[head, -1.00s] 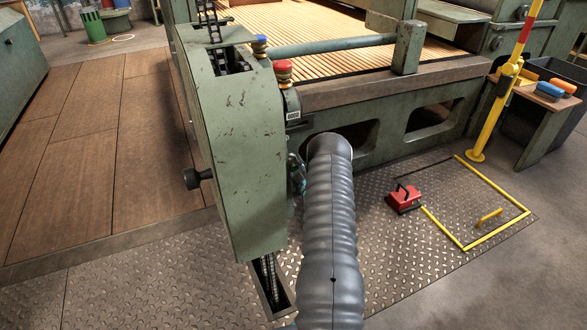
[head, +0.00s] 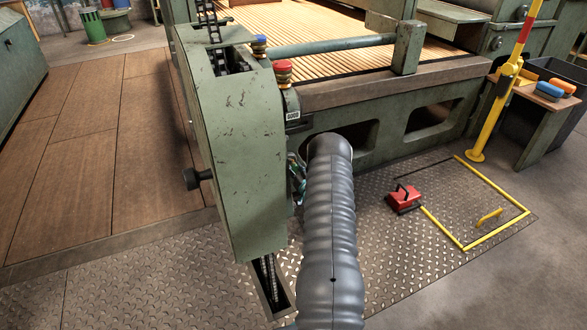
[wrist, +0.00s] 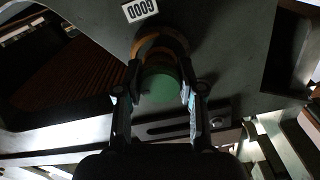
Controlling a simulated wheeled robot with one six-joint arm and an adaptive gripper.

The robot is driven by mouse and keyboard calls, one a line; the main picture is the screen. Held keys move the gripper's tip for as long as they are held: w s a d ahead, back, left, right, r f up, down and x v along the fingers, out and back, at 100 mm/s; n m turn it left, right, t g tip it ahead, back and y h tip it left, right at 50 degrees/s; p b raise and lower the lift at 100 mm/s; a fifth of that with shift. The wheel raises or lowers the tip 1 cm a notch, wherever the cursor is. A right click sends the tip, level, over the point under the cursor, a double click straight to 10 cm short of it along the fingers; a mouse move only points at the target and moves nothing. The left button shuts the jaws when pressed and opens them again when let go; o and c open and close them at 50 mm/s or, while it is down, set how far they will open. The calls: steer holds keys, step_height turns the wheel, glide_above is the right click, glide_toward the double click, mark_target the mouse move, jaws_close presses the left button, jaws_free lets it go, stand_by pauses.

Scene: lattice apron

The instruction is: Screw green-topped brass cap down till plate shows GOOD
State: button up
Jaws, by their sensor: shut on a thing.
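The green-topped cap (wrist: 160,86) is in the middle of the wrist view, with its brass-coloured collar (wrist: 152,44) behind it against the dark machine face. My gripper (wrist: 161,92) has one finger on each side of the green top and is shut on it. The small white plate (wrist: 140,10) beside the collar reads GOOD, upside down in the wrist view. The plate (head: 293,115) also shows in the head view, on the green machine housing. There the cap is hidden by my arm and the housing; only a bit of my gripper (head: 297,178) shows.
The green machine housing (head: 240,150) stands close left of my arm, with a red knob (head: 283,70) and a blue knob (head: 259,42) on top. A red block with a handle (head: 404,199) lies on the checker-plate floor at right, near a yellow frame (head: 465,240).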

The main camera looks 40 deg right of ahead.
steer(key=shift+m, duration=0.7)
steer(key=o, duration=1.2)
steer(key=shift+c, duration=0.2)
steer(key=v, duration=1.2)
